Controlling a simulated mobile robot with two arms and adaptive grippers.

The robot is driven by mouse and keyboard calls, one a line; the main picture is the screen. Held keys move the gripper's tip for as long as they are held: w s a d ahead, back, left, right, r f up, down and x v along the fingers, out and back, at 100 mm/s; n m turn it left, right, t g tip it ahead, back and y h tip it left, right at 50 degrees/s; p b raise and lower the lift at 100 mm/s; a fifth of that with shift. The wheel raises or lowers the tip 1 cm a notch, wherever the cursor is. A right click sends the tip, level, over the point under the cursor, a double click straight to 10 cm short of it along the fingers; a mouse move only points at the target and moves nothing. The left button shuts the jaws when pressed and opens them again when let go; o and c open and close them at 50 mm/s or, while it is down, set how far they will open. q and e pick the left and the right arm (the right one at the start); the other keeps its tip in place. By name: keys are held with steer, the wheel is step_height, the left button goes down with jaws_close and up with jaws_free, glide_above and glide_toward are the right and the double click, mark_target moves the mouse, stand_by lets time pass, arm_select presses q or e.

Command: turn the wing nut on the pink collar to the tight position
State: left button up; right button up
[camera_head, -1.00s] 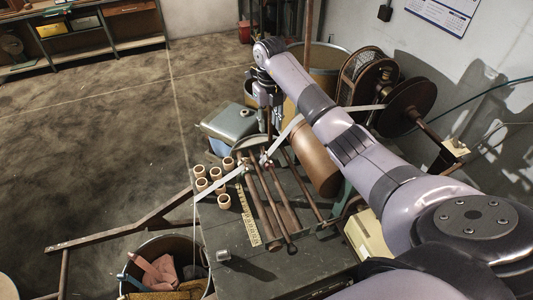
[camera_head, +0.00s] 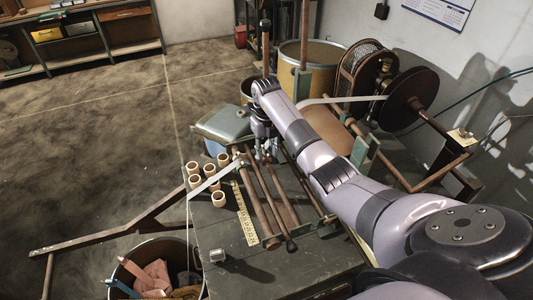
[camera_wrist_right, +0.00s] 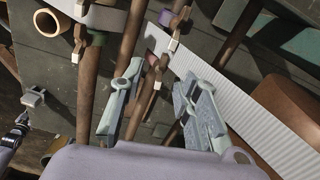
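My right gripper (camera_head: 264,150) is low over the bench's rods in the head view. In the right wrist view it (camera_wrist_right: 158,98) is open, its two grey fingers spread on either side of a brown rod. A pinkish patch (camera_wrist_right: 155,40), possibly the pink collar, shows beyond the fingertips, partly covered by the white tape (camera_wrist_right: 245,105). A brass wing-shaped piece (camera_wrist_right: 173,45) is beside it, and another (camera_wrist_right: 157,84) lies between the fingers. I cannot tell which belongs to the pink collar. A purple collar (camera_wrist_right: 168,18) is farther off. My left gripper is not in view.
Several tan rings (camera_head: 208,182) and a yellow ruler strip (camera_head: 245,213) lie on the dark bench (camera_head: 230,242). A small metal block (camera_head: 217,255) is near its front. Reels (camera_head: 405,102) stand at the right, a bin with cloth (camera_head: 150,275) at the lower left.

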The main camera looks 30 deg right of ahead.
jaws_close()
stand_by(0.4)
